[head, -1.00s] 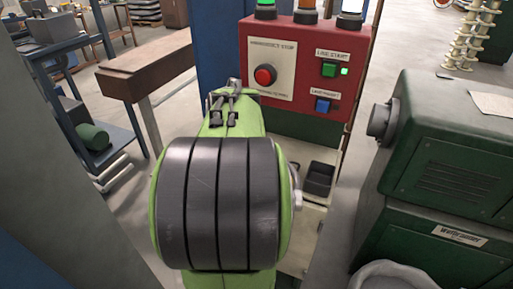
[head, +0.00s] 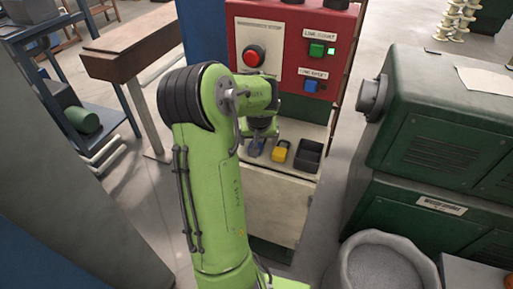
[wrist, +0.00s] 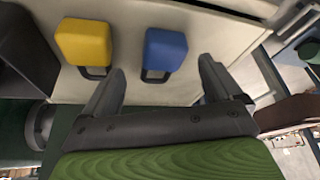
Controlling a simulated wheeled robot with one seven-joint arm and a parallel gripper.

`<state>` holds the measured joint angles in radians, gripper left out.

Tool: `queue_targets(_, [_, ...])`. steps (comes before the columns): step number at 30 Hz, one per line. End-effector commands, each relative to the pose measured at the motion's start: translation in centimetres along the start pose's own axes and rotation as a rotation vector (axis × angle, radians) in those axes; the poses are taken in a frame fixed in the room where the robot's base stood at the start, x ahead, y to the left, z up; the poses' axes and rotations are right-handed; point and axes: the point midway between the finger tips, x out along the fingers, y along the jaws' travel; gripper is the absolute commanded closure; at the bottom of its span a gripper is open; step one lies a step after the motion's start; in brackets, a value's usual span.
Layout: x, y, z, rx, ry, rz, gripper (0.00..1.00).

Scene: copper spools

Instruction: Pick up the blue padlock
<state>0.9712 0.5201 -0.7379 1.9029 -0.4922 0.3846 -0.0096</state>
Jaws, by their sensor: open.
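The blue padlock (wrist: 165,50) lies on a pale shelf, with its dark shackle towards my gripper (wrist: 161,68) in the wrist view. My gripper is open and empty; its fingertips sit on either side of the shackle in that picture, and I cannot tell the exact height gap. In the head view the blue padlock (head: 256,148) is partly hidden by my gripper (head: 262,134), which is above it. A yellow padlock (wrist: 84,42) lies just to the left of the blue one in the wrist view, outside the fingers.
A black bin (head: 308,155) stands right of the yellow padlock (head: 280,151) on the shelf (head: 292,131). A red control panel (head: 290,50) rises behind. A green machine (head: 440,130) stands at right, a wooden bench (head: 130,50) at left.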

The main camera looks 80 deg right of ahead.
Motion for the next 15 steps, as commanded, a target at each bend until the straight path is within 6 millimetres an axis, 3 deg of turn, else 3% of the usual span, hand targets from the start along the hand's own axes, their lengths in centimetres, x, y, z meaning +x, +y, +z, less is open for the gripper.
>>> queue_targets(3, [1.8,0.0,0.0,0.0,-0.001,0.001,0.08])
queue_targets(10, [2.0,0.0,-0.1,0.0,0.002,0.0,0.08])
queue_targets(15, [2.0,0.0,-0.1,0.0,0.002,0.0,0.32])
